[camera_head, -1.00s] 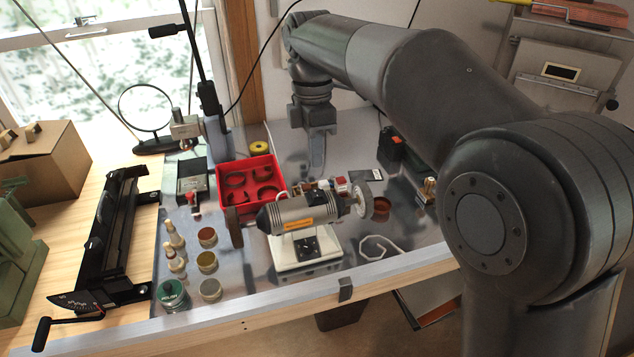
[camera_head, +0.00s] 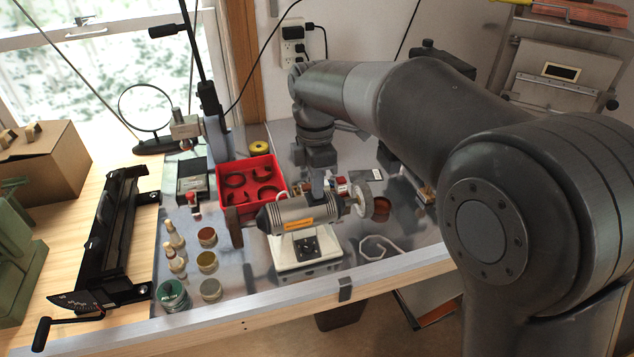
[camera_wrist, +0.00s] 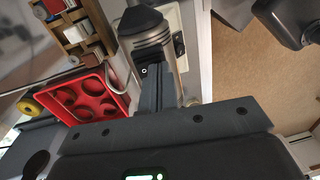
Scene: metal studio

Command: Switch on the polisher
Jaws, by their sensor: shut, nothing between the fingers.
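The polisher (camera_head: 292,216) is a grey cylindrical motor with an orange label, on a white base (camera_head: 285,262) near the bench's front edge. It has a wheel at each end; the pale right one (camera_head: 361,204) is clearest. A black switch plate (camera_head: 306,246) sits on the front of the base. My gripper (camera_head: 318,184) is just behind and above the motor, pointing down, its tips partly hidden. In the wrist view, my gripper (camera_wrist: 155,72) is shut and empty, close to the motor (camera_wrist: 145,32). I cannot tell whether it touches. The switch's on or off position is too small to tell.
A red tray (camera_head: 223,188) with ring-shaped parts stands at the left behind the polisher. Small jars (camera_head: 208,262) and wooden-handled tools stand left of it. Black hardware (camera_head: 100,235) runs along the bench's left side.

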